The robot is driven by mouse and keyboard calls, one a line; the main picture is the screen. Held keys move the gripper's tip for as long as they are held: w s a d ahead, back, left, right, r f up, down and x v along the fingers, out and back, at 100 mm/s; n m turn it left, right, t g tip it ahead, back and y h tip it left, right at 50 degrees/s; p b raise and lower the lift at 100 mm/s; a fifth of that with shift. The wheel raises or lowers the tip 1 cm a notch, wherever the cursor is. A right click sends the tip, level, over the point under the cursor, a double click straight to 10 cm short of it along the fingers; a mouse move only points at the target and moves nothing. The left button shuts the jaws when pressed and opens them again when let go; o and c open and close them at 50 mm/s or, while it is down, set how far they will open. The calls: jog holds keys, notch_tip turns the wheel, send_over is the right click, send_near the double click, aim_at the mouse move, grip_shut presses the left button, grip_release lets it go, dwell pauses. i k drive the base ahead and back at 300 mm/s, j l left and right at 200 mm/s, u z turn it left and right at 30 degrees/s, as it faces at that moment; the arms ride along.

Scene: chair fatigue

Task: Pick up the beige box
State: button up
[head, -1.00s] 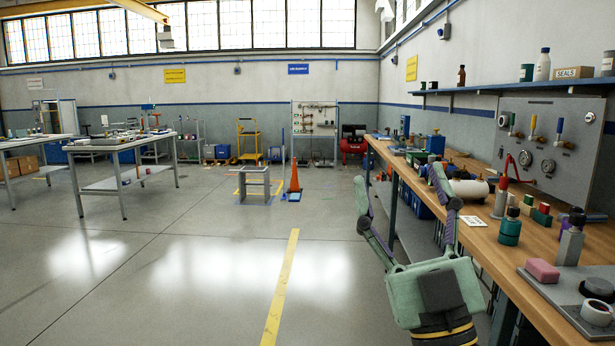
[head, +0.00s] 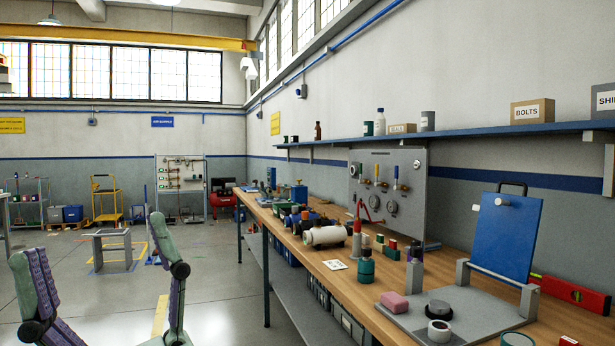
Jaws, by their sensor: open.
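Two tan cardboard boxes stand on the blue wall shelf in the head view. One is the larger box marked BOLTS (head: 532,111). The other is a smaller box marked SEALS (head: 402,128), further along the shelf. I cannot tell which one is the beige box. My gripper (head: 90,240) is at the lower left, with its green and purple fingers spread wide and nothing between them. It is over the open floor left of the workbench, well apart from both boxes. Its palm is below the picture.
The blue shelf (head: 470,136) runs above the wooden workbench (head: 345,284). On the bench are a gauge panel (head: 388,200), a white cylinder (head: 325,236), a pink block (head: 394,302) and an upright blue board (head: 505,236). The floor left of the bench is mostly clear.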

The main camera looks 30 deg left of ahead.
aim_at(539, 110)
jog(key=i+j+z, duration=0.1)
jog(key=j, duration=0.25)
jog(key=i+j+z, duration=0.1)
jog(key=j, duration=0.25)
jog(key=i+j+z, duration=0.1)
jog(key=i+j, duration=0.15)
jog(key=j, duration=0.15)
